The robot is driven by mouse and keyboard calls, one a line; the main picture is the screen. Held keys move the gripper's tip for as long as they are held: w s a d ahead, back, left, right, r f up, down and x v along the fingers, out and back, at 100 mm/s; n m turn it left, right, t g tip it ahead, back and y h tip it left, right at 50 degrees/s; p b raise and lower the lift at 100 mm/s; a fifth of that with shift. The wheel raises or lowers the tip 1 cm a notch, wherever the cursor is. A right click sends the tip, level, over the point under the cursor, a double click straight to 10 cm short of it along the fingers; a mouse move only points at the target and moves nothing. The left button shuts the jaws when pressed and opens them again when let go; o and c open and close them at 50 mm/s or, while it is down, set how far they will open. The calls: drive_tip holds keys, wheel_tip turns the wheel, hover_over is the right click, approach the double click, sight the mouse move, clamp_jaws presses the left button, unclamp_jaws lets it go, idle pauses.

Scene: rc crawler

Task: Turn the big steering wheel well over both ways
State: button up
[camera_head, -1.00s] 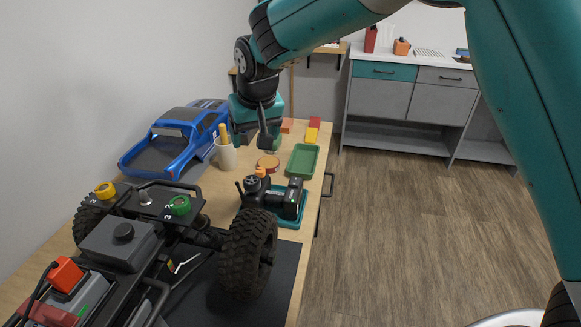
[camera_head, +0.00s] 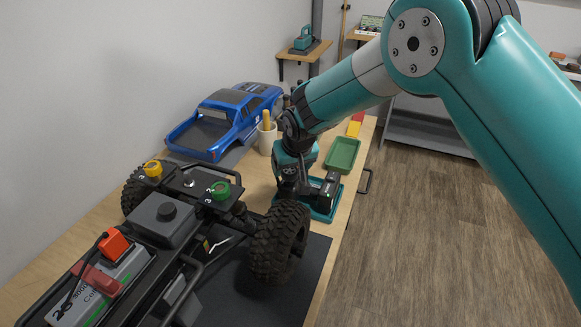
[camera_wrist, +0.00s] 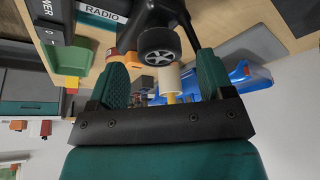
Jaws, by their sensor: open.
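I cannot tell whether a finger touches the wheel. In the head view my gripper and wrist hide the wheel.
The crawler chassis (camera_head: 165,222) with big tyres (camera_head: 280,243) stands close in front. Behind are a blue truck body (camera_head: 226,118), a white cup (camera_head: 267,139) and a green tray (camera_head: 342,154). The floor to the right is clear.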

sight(291, 170)
drive_tip(key=shift+x, duration=1.45)
drive_tip(key=shift+c, duration=0.5)
drive_tip(key=c, duration=0.8)
drive_tip(key=shift+n, duration=0.3)
drive_tip(key=n+b, duration=0.1)
drive_tip(key=n+y+b, duration=0.1)
drive_tip(key=n, duration=0.1)
drive_tip(key=shift+w+d+f+n+g, duration=0.1)
drive_tip(key=shift+n+g, duration=0.2)
drive_tip(key=shift+n+g+y+b, duration=0.6)
drive_tip(key=shift+n+b, duration=0.15)
drive_tip(key=shift+n, duration=1.05)
